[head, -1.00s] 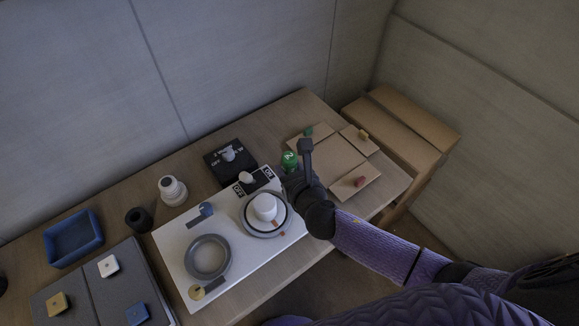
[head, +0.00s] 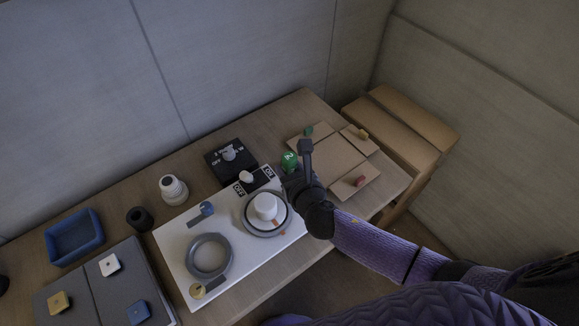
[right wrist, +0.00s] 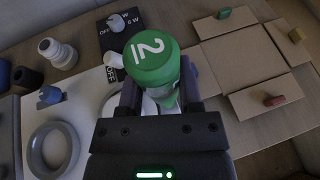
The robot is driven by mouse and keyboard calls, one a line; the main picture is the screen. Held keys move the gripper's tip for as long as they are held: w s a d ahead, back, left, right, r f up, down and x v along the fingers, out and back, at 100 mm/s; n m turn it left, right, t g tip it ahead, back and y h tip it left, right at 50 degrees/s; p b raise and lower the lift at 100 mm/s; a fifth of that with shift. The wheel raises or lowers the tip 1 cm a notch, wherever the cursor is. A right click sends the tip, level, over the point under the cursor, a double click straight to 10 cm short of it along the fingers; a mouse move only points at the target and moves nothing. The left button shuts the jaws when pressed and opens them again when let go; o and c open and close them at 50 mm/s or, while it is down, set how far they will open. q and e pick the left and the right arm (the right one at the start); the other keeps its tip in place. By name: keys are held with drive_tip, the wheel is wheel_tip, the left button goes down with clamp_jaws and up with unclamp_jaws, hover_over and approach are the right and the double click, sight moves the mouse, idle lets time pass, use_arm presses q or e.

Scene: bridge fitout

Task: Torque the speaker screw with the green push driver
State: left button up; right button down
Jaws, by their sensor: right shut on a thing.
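My right gripper (head: 294,178) is shut on the green push driver (head: 289,160), whose cap bears a white 2. In the right wrist view the driver (right wrist: 154,58) stands between the two fingers, cap toward the camera; its tip is hidden. The gripper is above the right end of a white panel (head: 178,238). On the panel are an empty grey ring (head: 190,258) and a second ring (head: 247,222) with a white round piece (head: 266,206) inside. I cannot make out the speaker screw. My left gripper is not in view.
An open cardboard box (head: 335,160) lies flat right of the driver. A white stepped piece (head: 172,190), dark cup (head: 140,219) and blue tray (head: 73,252) are left.

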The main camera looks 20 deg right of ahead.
use_arm(q)
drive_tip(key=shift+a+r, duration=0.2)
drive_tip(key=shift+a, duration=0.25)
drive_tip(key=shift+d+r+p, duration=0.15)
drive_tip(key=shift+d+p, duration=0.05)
drive_tip(key=shift+p, duration=0.1)
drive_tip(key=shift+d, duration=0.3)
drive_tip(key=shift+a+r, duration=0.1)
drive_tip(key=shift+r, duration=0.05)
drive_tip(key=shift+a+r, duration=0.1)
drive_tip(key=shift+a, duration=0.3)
idle(0.3)
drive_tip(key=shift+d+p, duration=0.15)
drive_tip(key=shift+p, duration=0.15)
use_arm(e)
drive_tip(key=shift+s+f, duration=0.1)
drive_tip(key=shift+f, duration=0.05)
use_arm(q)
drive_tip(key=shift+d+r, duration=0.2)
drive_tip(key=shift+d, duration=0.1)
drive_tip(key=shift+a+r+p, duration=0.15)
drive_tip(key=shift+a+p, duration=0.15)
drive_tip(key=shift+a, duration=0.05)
